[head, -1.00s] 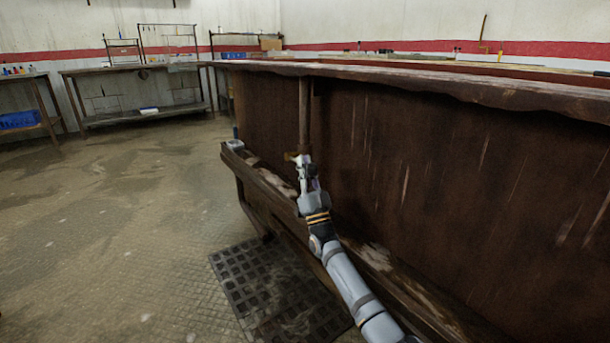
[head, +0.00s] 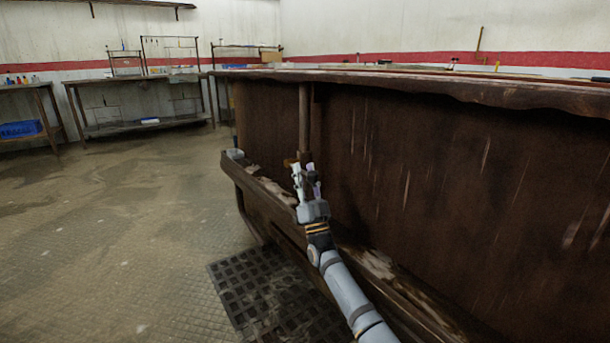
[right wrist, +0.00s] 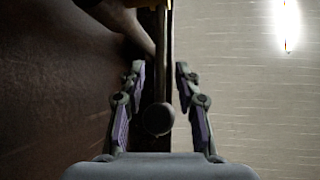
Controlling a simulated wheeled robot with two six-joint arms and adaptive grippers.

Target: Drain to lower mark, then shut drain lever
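A dark bar with a round end, which looks like the drain lever (right wrist: 158,120), runs up the middle of the right wrist view. My right gripper (right wrist: 158,88) is open, with one finger on each side of the bar and visible gaps. In the head view my right gripper (head: 306,174) is beside the dark tank (head: 430,170), just below a small brass-coloured fitting (head: 290,161) at the foot of a vertical pipe (head: 304,115). The lever is not clear there. The liquid level and the lower mark are not visible. My left gripper is out of view.
A wooden ledge (head: 262,190) runs along the tank's foot, close to my right arm. A small grey container (head: 235,154) sits at its far end. A black grate (head: 265,290) lies on the floor. The floor to the left is clear up to the benches (head: 120,130).

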